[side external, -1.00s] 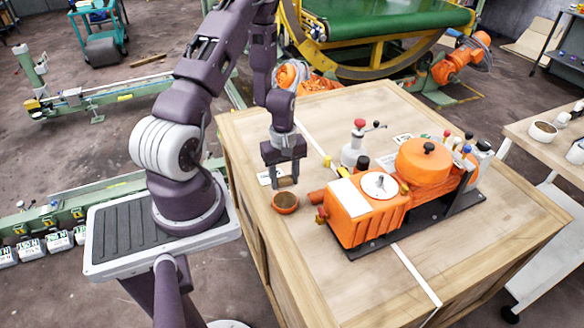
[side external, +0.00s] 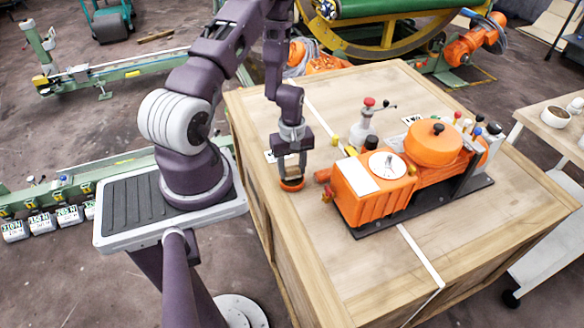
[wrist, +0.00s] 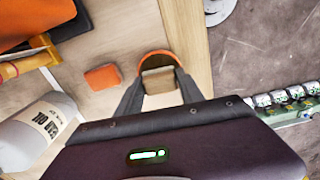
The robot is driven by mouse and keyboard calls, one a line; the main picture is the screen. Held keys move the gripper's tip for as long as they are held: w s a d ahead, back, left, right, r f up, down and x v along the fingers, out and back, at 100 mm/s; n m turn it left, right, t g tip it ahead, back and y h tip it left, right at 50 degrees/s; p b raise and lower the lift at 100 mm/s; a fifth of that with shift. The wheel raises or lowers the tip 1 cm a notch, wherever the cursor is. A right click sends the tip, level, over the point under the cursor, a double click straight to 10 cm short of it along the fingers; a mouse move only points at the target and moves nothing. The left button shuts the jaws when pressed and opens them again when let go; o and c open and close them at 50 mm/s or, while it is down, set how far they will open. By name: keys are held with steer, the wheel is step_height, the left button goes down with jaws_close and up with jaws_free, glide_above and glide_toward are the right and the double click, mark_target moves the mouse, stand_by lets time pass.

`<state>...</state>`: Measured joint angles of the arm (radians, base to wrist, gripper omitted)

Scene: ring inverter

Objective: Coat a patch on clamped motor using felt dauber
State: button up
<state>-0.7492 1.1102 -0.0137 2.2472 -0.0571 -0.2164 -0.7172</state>
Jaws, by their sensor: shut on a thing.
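My gripper (side external: 291,170) is shut on a tan felt dauber (wrist: 159,80), which shows between the two fingers in the wrist view. The dauber is at the mouth of a small orange bowl (side external: 291,186) on the wooden bench; whether it touches the contents is hidden. The bowl's orange rim (wrist: 153,54) curves around its far side in the wrist view. The orange motor (side external: 360,204) sits on a black base plate to the right of my gripper. A white rectangle (side external: 362,175) and a pale disc (side external: 385,165) are on its top.
A white oil can (side external: 362,130) with a red top stands behind the motor; its lettered side (wrist: 43,130) shows in the wrist view. A small orange block (wrist: 103,77) lies beside the bowl. The bench top (side external: 340,268) is clear in front.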

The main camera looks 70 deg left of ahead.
mark_target(292, 168)
steer(key=shift+f, duration=0.6)
stand_by(1.2)
steer(key=shift+r, duration=3.55)
